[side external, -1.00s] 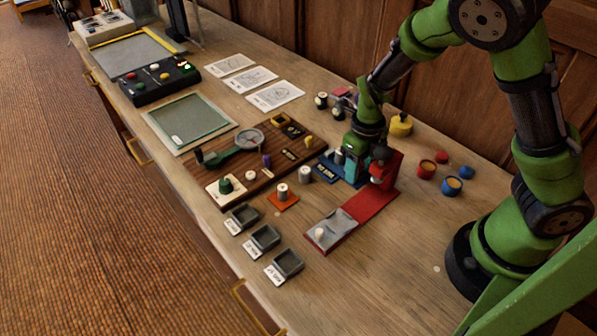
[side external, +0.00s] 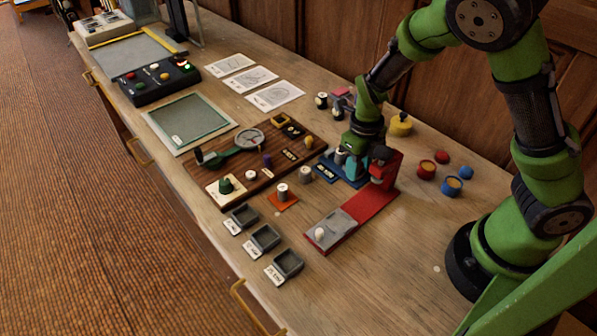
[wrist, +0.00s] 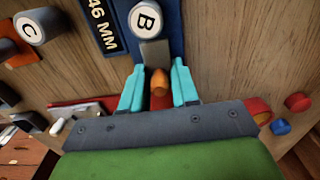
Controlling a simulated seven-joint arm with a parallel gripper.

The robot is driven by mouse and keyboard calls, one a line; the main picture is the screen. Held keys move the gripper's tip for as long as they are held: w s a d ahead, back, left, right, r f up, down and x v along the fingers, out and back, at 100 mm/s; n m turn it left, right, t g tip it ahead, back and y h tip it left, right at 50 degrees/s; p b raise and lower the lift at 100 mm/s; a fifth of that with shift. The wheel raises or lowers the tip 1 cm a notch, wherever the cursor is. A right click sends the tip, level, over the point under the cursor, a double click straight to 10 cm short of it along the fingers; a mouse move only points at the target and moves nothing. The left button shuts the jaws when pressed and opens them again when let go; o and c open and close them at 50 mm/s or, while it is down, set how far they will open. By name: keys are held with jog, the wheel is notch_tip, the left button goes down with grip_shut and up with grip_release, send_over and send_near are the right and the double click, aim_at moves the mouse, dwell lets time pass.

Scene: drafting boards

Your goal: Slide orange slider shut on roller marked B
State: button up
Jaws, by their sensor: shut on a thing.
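The roller marked B (wrist: 147,18) stands at the top of the wrist view, with a grey block (wrist: 154,52) just in front of it. Both are on a blue plate (wrist: 175,35) beside a "46 MM" label. The orange slider (wrist: 159,82) shows as a rounded knob below the grey block. My gripper (wrist: 158,68) has its teal fingers on either side of this knob and is shut on it. In the side view my gripper (side external: 366,167) is low over the blue plate (side external: 327,171) and hides most of the slider and roller.
A roller marked C (wrist: 30,27) stands to the left in the wrist view. A red base with a grey end (side external: 352,212) lies close in front of my gripper. Red and blue pots (side external: 428,170) stand to the right. The table's front right is clear.

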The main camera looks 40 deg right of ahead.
jog(key=shift+w+r, duration=0.1)
jog(key=shift+w, duration=1.1)
dwell(1.7)
dwell(0.3)
jog(key=o, duration=0.8)
jog(key=shift+s, duration=0.1)
jog(key=shift+s+r, duration=0.1)
jog(key=shift+r, duration=3.3)
